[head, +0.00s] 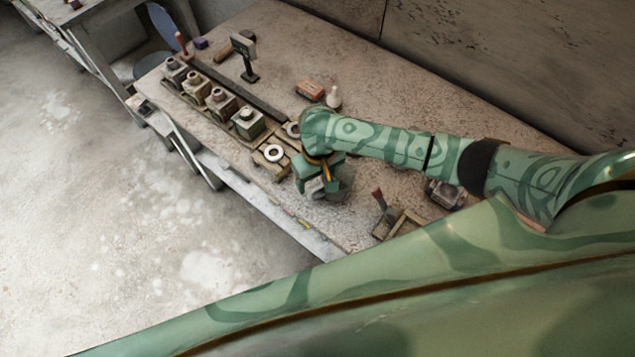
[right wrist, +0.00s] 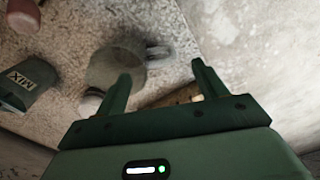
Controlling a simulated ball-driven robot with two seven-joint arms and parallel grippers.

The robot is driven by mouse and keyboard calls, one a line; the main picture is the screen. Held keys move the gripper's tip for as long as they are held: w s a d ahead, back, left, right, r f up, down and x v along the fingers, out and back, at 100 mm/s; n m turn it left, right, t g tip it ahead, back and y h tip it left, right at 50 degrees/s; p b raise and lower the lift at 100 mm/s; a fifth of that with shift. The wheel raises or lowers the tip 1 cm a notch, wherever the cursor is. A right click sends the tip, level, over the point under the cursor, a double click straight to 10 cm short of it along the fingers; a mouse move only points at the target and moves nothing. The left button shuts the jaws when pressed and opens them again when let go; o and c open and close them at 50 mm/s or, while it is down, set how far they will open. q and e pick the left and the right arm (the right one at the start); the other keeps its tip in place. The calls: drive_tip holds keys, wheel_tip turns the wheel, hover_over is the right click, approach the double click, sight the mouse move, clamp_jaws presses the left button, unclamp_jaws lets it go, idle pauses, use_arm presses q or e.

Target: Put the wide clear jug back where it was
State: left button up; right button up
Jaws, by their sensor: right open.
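The wide clear jug (right wrist: 115,64) shows in the right wrist view as a grey, see-through round vessel with a small handle at its right. In the head view the jug (head: 345,183) is a faint grey shape on the table, partly hidden by my right gripper (head: 320,188). In the right wrist view my right gripper (right wrist: 162,76) is open, with nothing clearly held. Its left finger overlaps the jug's lower right edge, and the handle lies beyond the gap between the fingers. I cannot tell whether they touch. My left gripper is not in view.
Several square canisters (head: 248,123) stand in a row left of my right arm, beside a wooden base with a pale ring (head: 273,153). A container marked MIX (right wrist: 28,80) is left of the jug. A wooden tray (head: 400,222) and a small dark box (head: 445,194) lie to the right.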

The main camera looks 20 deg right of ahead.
drive_tip(key=shift+r+p, duration=0.65)
drive_tip(key=shift+r, duration=1.75)
